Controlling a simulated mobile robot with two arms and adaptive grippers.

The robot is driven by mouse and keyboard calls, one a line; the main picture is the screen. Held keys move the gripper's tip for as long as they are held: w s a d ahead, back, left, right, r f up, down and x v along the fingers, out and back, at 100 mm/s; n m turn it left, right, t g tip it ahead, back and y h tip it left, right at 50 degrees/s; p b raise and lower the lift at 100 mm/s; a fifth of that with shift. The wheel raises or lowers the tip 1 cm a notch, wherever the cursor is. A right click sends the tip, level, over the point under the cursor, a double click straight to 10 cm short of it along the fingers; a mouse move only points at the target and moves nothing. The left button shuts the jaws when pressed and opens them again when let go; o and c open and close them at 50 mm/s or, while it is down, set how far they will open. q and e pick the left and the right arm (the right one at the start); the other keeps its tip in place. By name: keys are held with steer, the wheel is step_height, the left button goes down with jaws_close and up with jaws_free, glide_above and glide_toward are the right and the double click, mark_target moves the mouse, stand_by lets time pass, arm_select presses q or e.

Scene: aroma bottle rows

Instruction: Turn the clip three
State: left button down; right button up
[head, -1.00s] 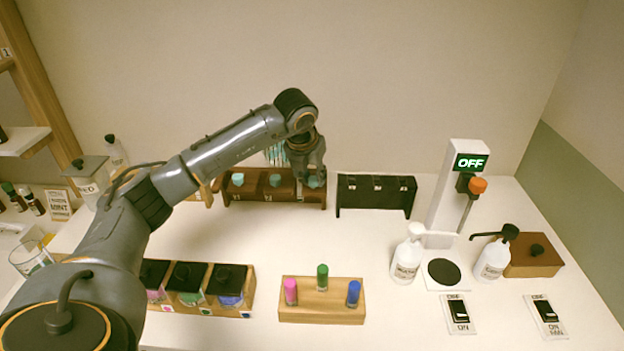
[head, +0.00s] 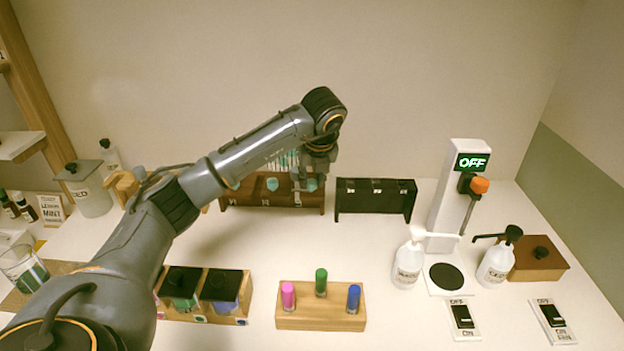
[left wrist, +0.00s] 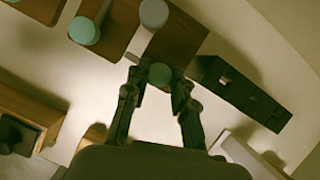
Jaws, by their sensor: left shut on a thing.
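A dark brown rack (head: 245,205) stands at the back, left of centre. It carries a row of teal round knobs; the middle knob (head: 272,184) shows, and the left end is behind my arm. The rightmost teal knob (head: 312,184), seemingly clip three, sits at the rack's right end. My left gripper (head: 314,180) is over it from above. In the left wrist view the teal knob (left wrist: 160,75) lies between the fingertips of my left gripper (left wrist: 158,86), which are shut on it. How far the knob is turned cannot be told. My right gripper is not in view.
A black rack (head: 375,203) stands close to the right. A wooden block (head: 320,322) with pink, green and blue bottles is in front. Black-lidded jars (head: 220,285) stand front left. White pump bottles (head: 408,262) and a stand reading OFF (head: 455,200) are right. The centre table is clear.

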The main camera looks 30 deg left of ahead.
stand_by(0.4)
arm_select(q)
steer(key=c, duration=1.1)
jaws_free()
steer(key=v, duration=1.2)
steer(key=shift+r, duration=0.1)
